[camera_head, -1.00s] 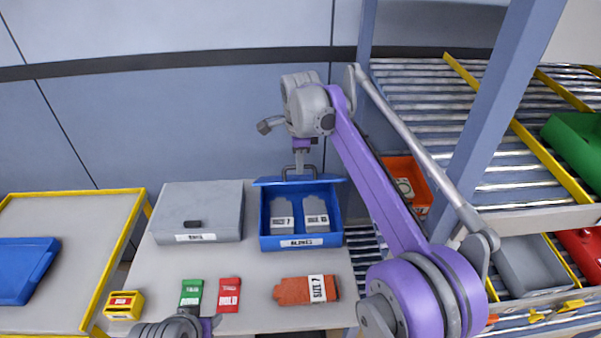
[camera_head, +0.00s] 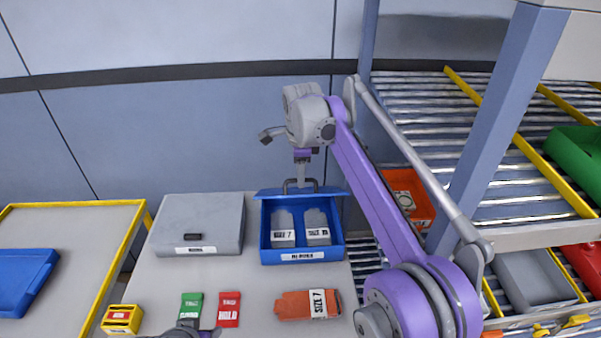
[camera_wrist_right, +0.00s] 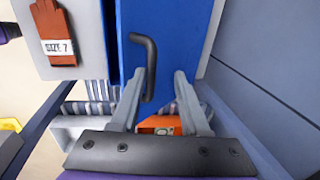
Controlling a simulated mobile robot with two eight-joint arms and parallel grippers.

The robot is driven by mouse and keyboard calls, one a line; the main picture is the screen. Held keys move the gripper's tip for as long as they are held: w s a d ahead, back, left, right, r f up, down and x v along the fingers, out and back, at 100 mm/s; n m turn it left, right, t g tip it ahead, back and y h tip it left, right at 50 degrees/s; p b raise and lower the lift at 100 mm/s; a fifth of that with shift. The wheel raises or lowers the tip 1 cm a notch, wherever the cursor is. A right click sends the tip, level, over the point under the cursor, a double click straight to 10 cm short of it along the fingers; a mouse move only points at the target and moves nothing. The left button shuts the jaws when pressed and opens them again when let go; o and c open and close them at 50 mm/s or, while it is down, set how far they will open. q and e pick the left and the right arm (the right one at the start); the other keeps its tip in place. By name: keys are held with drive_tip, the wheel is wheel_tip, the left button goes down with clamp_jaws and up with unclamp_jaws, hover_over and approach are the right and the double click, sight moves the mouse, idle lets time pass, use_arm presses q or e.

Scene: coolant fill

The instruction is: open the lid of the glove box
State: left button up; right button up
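The blue glove box (camera_head: 301,256) stands on the table with its lid (camera_head: 330,191) open, tipped back behind the box. The lid's dark handle (camera_head: 287,186) sits on the lid; in the right wrist view the handle (camera_wrist_right: 151,60) lies across the blue lid panel (camera_wrist_right: 178,40). My right gripper (camera_head: 301,180) is above the lid at the handle. In the wrist view my right gripper (camera_wrist_right: 160,76) has its fingers apart, with the handle's lower end nearer the left finger; I cannot tell whether they touch. Only a bit of my left gripper (camera_head: 190,331) shows at the bottom edge.
Grey gloves labelled by size (camera_head: 283,229) lie inside the box. A grey closed case (camera_head: 198,222) stands left of it. An orange glove (camera_head: 293,305), green card (camera_head: 191,305), red card (camera_head: 229,311) and yellow box (camera_head: 122,319) lie in front. A roller rack (camera_head: 430,115) stands at the right.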

drive_tip(key=shift+s+r, duration=0.1)
wheel_tip(320, 180, up, 10)
drive_tip(key=s, duration=0.2)
drive_tip(key=shift+r, duration=0.2)
drive_tip(key=shift+f, duration=0.1)
idle(0.4)
